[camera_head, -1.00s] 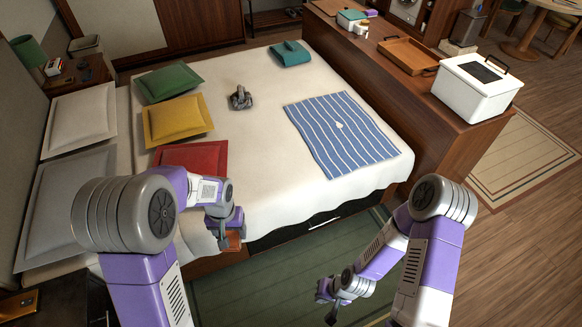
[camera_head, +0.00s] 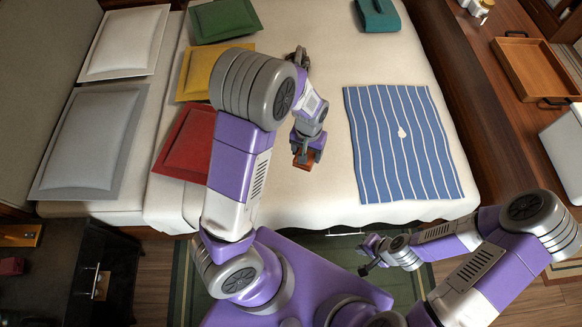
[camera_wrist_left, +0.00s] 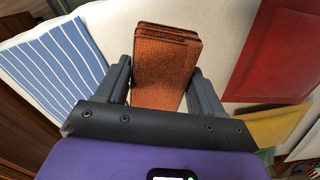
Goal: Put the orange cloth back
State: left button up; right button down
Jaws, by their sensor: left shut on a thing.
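The orange cloth (camera_wrist_left: 165,65) is a small folded, ribbed bundle. In the left wrist view it sits between the two dark fingers of my left gripper (camera_wrist_left: 163,92). In the head view my left gripper (camera_head: 306,150) is shut on the cloth (camera_head: 303,160), over the white bed between the red pillow and the blue striped cloth. My fingers partly hide the cloth there. My right gripper (camera_head: 366,256) is empty, its fingers apart, low in front of the bed's near edge.
The white bed (camera_head: 325,205) carries red (camera_head: 183,145), yellow (camera_head: 193,75) and green (camera_head: 222,20) pillows, a blue striped cloth (camera_head: 385,150) and a teal folded item (camera_head: 378,14). A wooden tray (camera_head: 535,68) stands on the right counter. Bare sheet lies left of the striped cloth.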

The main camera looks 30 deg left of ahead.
pick_arm(q)
jog(key=a+f+n+b, duration=0.2)
jog(key=a+f, duration=0.1)
jog(key=f, duration=0.5)
jog(key=a+f+n+b, duration=0.3)
jog(key=a+f, duration=0.1)
jog(key=f, duration=0.4)
jog(key=b, duration=0.1)
send_over(288, 179)
notch_tip(288, 179, down, 6)
jog(key=shift+d+f, duration=0.1)
jog(key=shift+f+b, duration=0.75)
jog(key=shift+f, duration=1.45)
jog(key=shift+f, duration=0.25)
jog(key=o, duration=1)
jog(key=shift+r, duration=0.1)
jog(key=shift+r, duration=0.15)
